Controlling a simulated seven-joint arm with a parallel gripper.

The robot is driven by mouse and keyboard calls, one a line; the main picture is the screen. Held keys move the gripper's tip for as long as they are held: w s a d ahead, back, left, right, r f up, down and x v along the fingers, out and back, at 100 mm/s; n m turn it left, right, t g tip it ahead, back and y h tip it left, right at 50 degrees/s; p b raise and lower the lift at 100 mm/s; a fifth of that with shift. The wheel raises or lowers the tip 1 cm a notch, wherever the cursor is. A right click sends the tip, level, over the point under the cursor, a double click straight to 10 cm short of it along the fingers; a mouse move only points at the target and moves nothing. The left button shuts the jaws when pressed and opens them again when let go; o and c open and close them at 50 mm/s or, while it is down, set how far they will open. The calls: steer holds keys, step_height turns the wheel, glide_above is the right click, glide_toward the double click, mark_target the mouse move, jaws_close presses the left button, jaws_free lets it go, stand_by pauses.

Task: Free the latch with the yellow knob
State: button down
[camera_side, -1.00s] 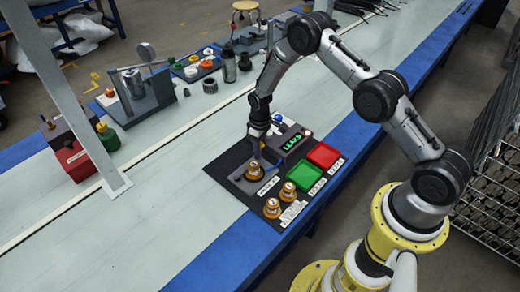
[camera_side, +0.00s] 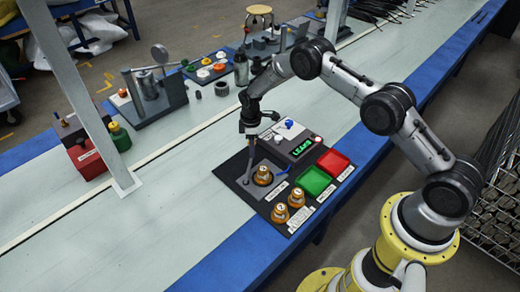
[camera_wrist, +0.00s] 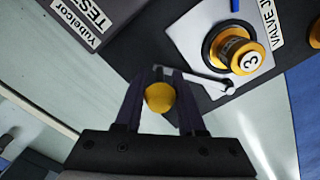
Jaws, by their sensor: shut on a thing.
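My gripper (camera_wrist: 160,96) is shut on the yellow knob (camera_wrist: 159,97) in the wrist view, with a dark finger on each side of it. The grey latch bar (camera_wrist: 195,79) runs from the knob to a pivot near the valve jig's (camera_wrist: 190,30) corner. The bar lies beside the orange valve (camera_wrist: 235,52) marked 3, not across its top. In the side view, the valve (camera_side: 263,175) stands upright in the jig, and my gripper (camera_side: 247,178) reaches down at its left. The knob is too small to make out there.
Two more orange valves (camera_side: 280,213) (camera_side: 297,198) stand at the mat's front. A green tray (camera_side: 315,181) and a red tray (camera_side: 333,160) lie to the right. The tester (camera_side: 303,147) with a green display stands behind.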

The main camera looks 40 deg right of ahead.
steer(key=w+a+n, duration=0.1)
steer(key=w+n, duration=0.1)
steer(key=shift+a+n, duration=0.3)
steer(key=shift+a, duration=0.1)
steer(key=shift+w+a+n, duration=0.75)
steer(key=shift+a+n, duration=0.25)
steer(key=shift+n, duration=0.2)
steer(key=shift+r, duration=0.1)
steer(key=c, duration=0.6)
jaws_free()
step_height(320, 180, up, 14)
